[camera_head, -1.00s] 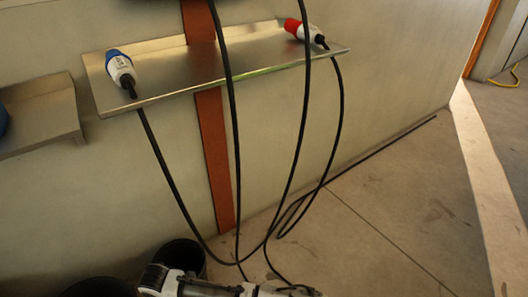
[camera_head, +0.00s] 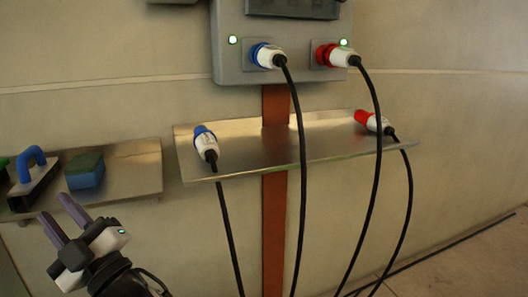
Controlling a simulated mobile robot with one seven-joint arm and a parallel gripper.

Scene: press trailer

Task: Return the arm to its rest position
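My gripper (camera_head: 62,212) shows at the lower left in the head view. Its two purple-grey fingers point up and left and stand apart, with nothing visible between them. It is in front of and below the small left shelf, clear of the plugs and cables as far as this view shows. The rest of my arm runs out of the bottom of the picture.
A blue plug (camera_head: 266,56) and a red plug (camera_head: 332,55) sit in the grey panel (camera_head: 228,68), with green lights lit. Another blue plug (camera_head: 205,143) and red plug (camera_head: 372,121) lie on the metal shelf (camera_head: 240,165). Cables hang below. The left shelf (camera_head: 130,175) holds a sponge (camera_head: 85,172) and a blue-handled tool (camera_head: 34,175).

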